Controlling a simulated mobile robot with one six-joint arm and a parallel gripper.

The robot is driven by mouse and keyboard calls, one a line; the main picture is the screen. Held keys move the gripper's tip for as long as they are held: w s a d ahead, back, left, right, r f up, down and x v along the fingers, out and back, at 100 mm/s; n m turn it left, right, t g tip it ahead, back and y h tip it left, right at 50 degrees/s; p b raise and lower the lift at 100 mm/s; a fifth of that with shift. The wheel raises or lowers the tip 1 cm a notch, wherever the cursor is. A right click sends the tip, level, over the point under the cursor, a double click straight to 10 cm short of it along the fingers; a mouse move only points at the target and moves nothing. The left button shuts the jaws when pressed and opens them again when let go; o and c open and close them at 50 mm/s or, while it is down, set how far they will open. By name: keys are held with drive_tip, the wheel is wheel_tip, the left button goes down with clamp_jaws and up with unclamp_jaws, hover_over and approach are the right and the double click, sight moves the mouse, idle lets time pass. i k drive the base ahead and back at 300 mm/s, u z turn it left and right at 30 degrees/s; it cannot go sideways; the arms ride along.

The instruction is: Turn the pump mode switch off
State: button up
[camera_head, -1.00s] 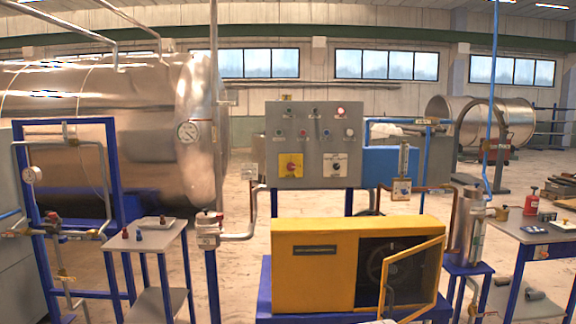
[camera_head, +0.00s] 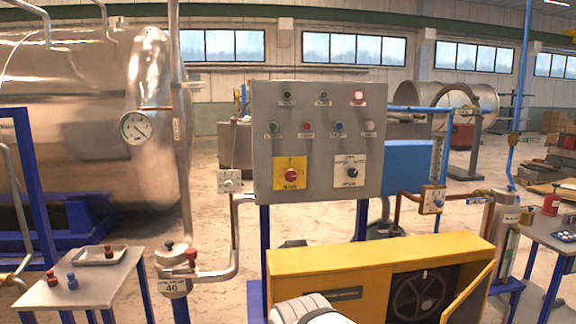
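The grey control panel (camera_head: 320,105) stands on blue posts in the middle of the view. Low on its right side is a white plate with a black rotary switch (camera_head: 351,172) and small lettering around it, too small to read surely. It looks like the pump mode switch; its exact pointer position cannot be told. Low on the left side is a red knob (camera_head: 291,174) on a yellow plate. A white rounded part of my arm shows at the bottom edge, below the panel. My gripper's fingers are not in view.
A yellow pump housing (camera_head: 380,262) with an open door stands below and in front of the panel. A pipe and valve (camera_head: 178,262) stand at left, beside a small table (camera_head: 110,285). A large steel tank (camera_head: 75,110) is behind left. Another pipe (camera_head: 403,205) runs at right.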

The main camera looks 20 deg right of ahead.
sight(352, 173)
drive_tip(key=z, duration=0.65)
drive_tip(key=i, duration=0.95)
drive_tip(key=z, duration=0.85)
drive_tip(key=k, duration=0.85)
drive_tip(key=z, duration=0.15)
drive_tip(key=i, duration=0.9)
drive_tip(key=u, duration=0.05)
